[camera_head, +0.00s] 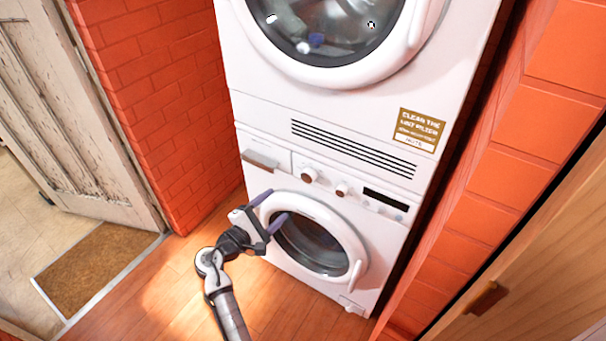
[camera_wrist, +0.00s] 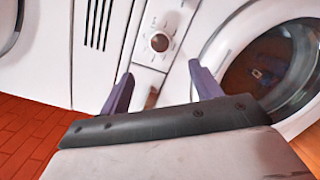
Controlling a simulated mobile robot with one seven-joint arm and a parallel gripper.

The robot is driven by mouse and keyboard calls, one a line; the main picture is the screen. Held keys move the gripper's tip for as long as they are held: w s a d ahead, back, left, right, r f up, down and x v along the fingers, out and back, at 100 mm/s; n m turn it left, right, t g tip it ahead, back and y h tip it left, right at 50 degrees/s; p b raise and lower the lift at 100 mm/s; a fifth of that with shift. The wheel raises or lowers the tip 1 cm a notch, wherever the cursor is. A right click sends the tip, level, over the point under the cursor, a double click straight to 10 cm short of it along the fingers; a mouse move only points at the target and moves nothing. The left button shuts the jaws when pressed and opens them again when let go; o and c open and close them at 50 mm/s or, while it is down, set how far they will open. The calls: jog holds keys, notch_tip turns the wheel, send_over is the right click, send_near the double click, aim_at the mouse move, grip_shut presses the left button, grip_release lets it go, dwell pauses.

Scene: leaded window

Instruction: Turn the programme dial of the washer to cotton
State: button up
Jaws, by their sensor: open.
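The white washer (camera_head: 280,262) is the lower machine of a stack, with a round door below its control panel. Its larger left dial (camera_head: 308,174) is a round white knob with a brownish face; a smaller dial (camera_head: 342,188) sits to its right. Dial markings are too small to read. My gripper (camera_head: 278,203) is open and empty, in front of the washer, lower and left of the dials. In the wrist view a dial (camera_wrist: 160,42) shows just beyond the gap between my open fingers (camera_wrist: 160,70), apparently untouched.
The dryer (camera_head: 262,118) stands on top, with a vent grille and a brown label (camera_head: 419,130). The washer drawer (camera_head: 262,160) is left of the dials, and a dark display (camera_head: 386,200) is right. Brick walls (camera_head: 150,90) flank the stack. Wooden floor is clear in front.

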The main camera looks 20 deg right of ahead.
aim_at(307, 179)
jog(key=p+x, duration=0.3)
jog(key=x, duration=1)
jog(key=shift+r, duration=0.1)
jog(key=c, duration=1)
jog(key=shift+b, duration=0.35)
jog(key=m+b, duration=0.3)
jog(key=shift+f+m, duration=0.25)
jog(key=shift+m, duration=0.05)
jog(key=m+y+b, duration=0.1)
jog(key=m+b, duration=0.3)
jog(key=b, duration=0.1)
jog(key=shift+r+m, duration=0.15)
jog(key=shift+m, duration=0.25)
